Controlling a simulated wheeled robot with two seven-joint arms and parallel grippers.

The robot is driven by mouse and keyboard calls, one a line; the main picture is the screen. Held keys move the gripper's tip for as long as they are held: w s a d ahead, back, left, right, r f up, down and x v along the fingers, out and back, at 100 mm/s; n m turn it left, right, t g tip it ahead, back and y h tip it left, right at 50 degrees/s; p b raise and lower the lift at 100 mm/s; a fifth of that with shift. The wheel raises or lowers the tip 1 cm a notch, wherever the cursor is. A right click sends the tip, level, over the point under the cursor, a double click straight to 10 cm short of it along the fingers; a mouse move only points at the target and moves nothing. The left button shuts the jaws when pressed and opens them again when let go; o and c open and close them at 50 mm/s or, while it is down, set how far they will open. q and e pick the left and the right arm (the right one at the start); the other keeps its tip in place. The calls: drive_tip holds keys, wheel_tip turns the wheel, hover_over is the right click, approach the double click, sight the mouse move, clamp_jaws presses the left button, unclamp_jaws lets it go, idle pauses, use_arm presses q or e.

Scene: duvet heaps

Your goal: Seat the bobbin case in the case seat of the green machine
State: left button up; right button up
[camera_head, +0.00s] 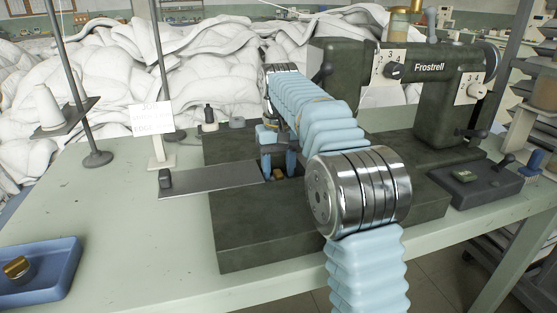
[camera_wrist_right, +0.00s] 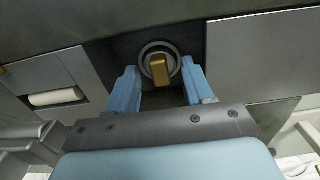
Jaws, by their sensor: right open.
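The green machine (camera_head: 432,92), marked Frostrell, stands on the table with its dark green bed (camera_head: 270,245) in front. My right gripper (camera_head: 278,174) is over an opening in the bed, fingers pointing down. In the right wrist view its two blue fingers (camera_wrist_right: 160,88) are open and apart. A gold block-shaped part (camera_wrist_right: 158,68), which looks like the bobbin case, stands inside a round grey ring (camera_wrist_right: 174,54), apparently the case seat. It lies just beyond and between the fingertips, with gaps on both sides. Its depth in the ring cannot be told. My left gripper is out of view.
A blue tray (camera_head: 42,284) with a round gold item (camera_head: 17,267) lies at the front left. A grey cover plate (camera_head: 210,179) extends left of the opening. A thread stand (camera_head: 97,157) and small sign (camera_head: 152,119) stand behind. White duvets (camera_head: 110,75) heap at the back.

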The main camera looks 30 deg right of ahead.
sight(278, 172)
wheel_tip(278, 172, up, 6)
drive_tip(key=shift+r, duration=0.6)
